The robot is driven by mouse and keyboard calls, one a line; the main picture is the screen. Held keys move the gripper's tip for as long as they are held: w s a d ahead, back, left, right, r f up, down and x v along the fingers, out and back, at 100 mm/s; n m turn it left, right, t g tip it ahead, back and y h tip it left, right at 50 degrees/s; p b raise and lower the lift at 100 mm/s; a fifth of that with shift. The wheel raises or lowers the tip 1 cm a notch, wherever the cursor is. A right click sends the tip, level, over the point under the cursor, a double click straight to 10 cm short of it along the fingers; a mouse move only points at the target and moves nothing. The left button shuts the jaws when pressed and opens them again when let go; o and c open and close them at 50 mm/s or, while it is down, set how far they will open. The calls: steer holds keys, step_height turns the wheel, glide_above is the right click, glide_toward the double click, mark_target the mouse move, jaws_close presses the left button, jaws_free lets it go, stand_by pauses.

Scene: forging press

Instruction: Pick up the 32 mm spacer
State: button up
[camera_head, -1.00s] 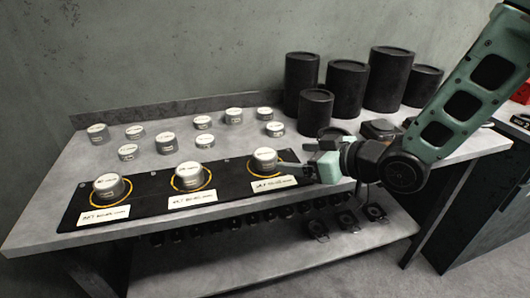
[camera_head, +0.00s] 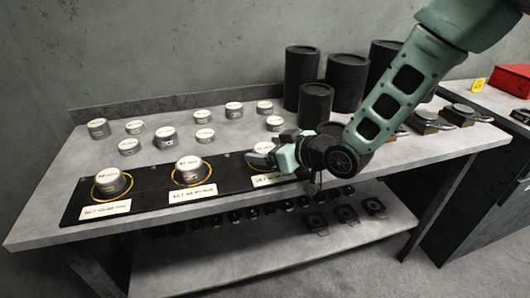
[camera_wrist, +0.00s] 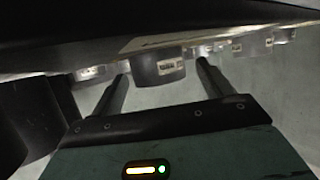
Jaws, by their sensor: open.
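Several short round metal spacers with white tops stand on the grey table. Two sit in yellow rings on the black mat, the left spacer (camera_head: 109,180) and the middle spacer (camera_head: 189,169). In the wrist view, a labelled spacer (camera_wrist: 157,68) shows between the tips of my two open fingers (camera_wrist: 163,78); contact cannot be told. The size markings are too small to read, so I cannot tell which spacer is 32 mm.
Loose spacers, such as this one (camera_head: 166,138), stand behind the mat (camera_head: 146,189). Tall black cylinders (camera_head: 301,75) stand behind my arm. A lower shelf (camera_head: 290,248) holds dark parts. A red box (camera_head: 512,80) is at far right.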

steer(key=shift+r, duration=0.1)
steer(key=c, duration=1.6)
